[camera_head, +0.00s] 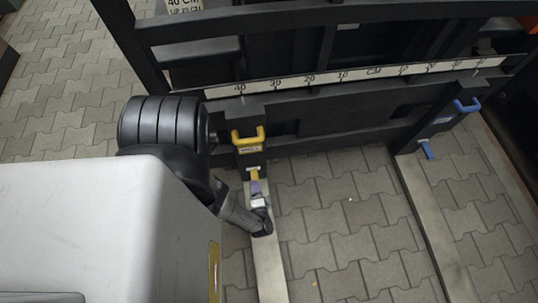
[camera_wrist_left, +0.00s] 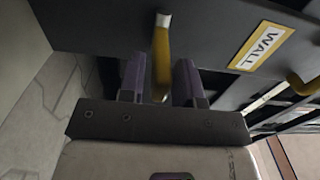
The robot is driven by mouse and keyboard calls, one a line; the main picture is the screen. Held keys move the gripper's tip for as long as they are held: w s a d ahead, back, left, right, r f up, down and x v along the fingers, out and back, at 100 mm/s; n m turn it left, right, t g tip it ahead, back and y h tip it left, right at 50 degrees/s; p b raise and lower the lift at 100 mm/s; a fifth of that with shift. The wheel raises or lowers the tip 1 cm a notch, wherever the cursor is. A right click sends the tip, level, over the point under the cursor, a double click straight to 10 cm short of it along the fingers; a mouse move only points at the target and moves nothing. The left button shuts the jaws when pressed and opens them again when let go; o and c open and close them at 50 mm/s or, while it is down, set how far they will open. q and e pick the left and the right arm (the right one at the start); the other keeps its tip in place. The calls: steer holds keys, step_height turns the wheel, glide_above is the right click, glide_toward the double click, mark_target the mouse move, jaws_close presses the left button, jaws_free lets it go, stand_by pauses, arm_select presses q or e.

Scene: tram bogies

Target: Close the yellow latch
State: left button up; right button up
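The yellow latch (camera_head: 254,174) is a short lever low on the dark post, below a yellow handle (camera_head: 248,137) and a yellow-edged label. In the left wrist view the latch (camera_wrist_left: 161,50) hangs down from a dark panel, between the two purple fingers. My left gripper (camera_head: 256,188) is right at the latch. In the wrist view the left gripper (camera_wrist_left: 159,80) is open, with a gap on each side of the latch. Contact with the latch cannot be seen. My right gripper is not in view.
A blue handle (camera_head: 467,105) and blue latch (camera_head: 427,149) sit on a second post at right. A centimetre scale (camera_head: 350,75) runs along the dark frame. Two pale beams (camera_head: 434,230) lie on the paving. A "WALL" label (camera_wrist_left: 262,46) is beside the latch.

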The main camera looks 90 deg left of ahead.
arm_select(q)
steer(key=shift+o, duration=0.9)
steer(key=w+d, duration=0.1)
steer(key=d, duration=1.3)
steer(key=shift+w, duration=0.2)
steer(key=shift+a+f, duration=0.1)
